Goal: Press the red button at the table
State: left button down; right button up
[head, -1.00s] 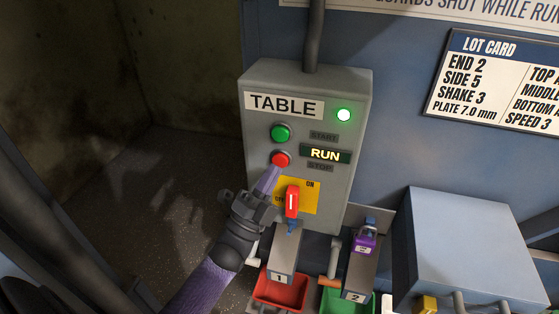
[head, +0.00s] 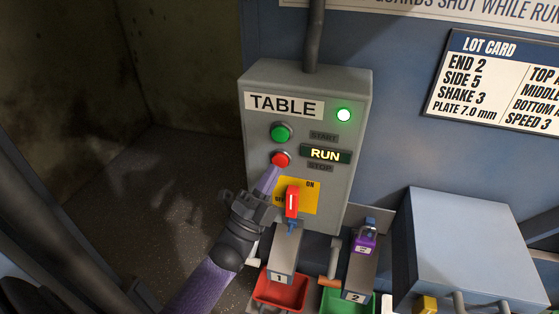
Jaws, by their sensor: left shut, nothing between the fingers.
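The grey control box (head: 327,190) labelled TABLE hangs on the blue wall. Its red button (head: 280,159) sits below the green button (head: 281,133), beside the STOP label. The display (head: 325,155) reads RUN and a green lamp (head: 344,115) is lit. My left gripper (head: 273,171) is shut and empty, its purple fingertips at the lower edge of the red button. I cannot tell whether they touch it. My right gripper is not in view.
A red switch handle (head: 292,202) on a yellow plate is just right of my left gripper. Below are a red bin (head: 280,292), a green bin (head: 347,302) and a purple padlock (head: 365,243). A blue-grey box (head: 470,240) juts out at right.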

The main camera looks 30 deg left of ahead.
pick_arm(q)
jog(key=shift+w, duration=0.1)
dwell(0.3)
jog(key=shift+w+a+b, duration=0.1)
jog(key=shift+w+b, duration=0.2)
jog(key=shift+w, duration=0.05)
jog(key=shift+w+a+b, duration=0.1)
jog(key=shift+w+b, duration=0.25)
jog(key=shift+w, duration=0.05)
dwell(0.7)
jog(key=shift+s, duration=0.1)
jog(key=shift+s+d+p, duration=0.2)
jog(key=shift+s+p, duration=0.3)
jog(key=shift+s, duration=0.25)
jog(key=s+p, duration=0.1)
jog(key=s, duration=0.1)
jog(key=s+d+p, duration=0.1)
jog(key=s, duration=0.2)
jog(key=shift+d, duration=0.1)
